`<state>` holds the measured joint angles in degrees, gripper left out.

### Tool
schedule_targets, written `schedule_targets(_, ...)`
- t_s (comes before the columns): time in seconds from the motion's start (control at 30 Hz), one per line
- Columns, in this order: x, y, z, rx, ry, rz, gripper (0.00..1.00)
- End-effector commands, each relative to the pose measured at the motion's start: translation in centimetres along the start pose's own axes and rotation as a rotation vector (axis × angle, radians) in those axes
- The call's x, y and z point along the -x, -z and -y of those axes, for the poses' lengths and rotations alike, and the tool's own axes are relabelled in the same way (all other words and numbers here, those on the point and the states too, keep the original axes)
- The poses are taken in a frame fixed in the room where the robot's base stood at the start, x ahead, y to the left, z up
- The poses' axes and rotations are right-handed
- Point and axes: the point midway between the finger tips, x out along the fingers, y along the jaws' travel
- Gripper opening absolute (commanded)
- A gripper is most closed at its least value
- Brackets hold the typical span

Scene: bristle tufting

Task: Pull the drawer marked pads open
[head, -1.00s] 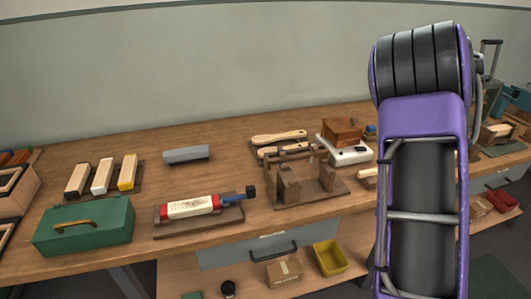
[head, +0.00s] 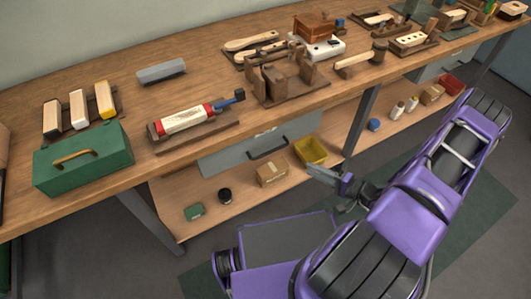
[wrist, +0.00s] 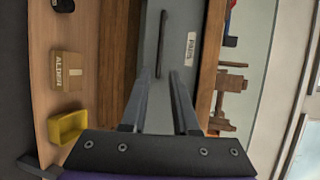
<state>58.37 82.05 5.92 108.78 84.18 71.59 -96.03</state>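A grey drawer (head: 225,160) is set under the front edge of the workbench and looks shut. It has a black bar handle (head: 268,148) and a small pale label whose writing is too small to read. In the wrist view the drawer front (wrist: 150,20), the handle (wrist: 161,44) and the label (wrist: 190,48) show turned sideways. My gripper (head: 313,170) is in front of the bench, to the right of the handle and apart from it. In the wrist view my gripper's two fingers (wrist: 158,76) are spread, with nothing between them, pointing toward the drawer front.
A lower shelf holds a yellow bin (head: 311,151), a cardboard box (head: 271,173) and small jars. A bench leg (head: 362,120) stands right of the drawer. A second grey drawer (head: 430,72) is farther right. The bench top holds a green toolbox (head: 84,158) and tools.

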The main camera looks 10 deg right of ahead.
Motion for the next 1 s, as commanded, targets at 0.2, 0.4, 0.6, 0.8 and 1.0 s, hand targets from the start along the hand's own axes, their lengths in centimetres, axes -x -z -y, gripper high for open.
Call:
schedule_targets(0.2,-2.0,-0.1,0.1,-0.006,0.010,-0.008,0.28)
schedule_targets(0.4,-6.1,-0.1,0.1,-0.006,0.009,-0.006,0.28)
schedule_targets(0.6,-10.5,0.0,0.0,-0.004,0.007,-0.005,0.28)
schedule_targets(0.8,-14.4,0.0,0.1,-0.005,0.007,-0.006,0.28)
schedule_targets(1.0,-16.8,0.1,0.1,-0.005,0.006,-0.007,0.28)
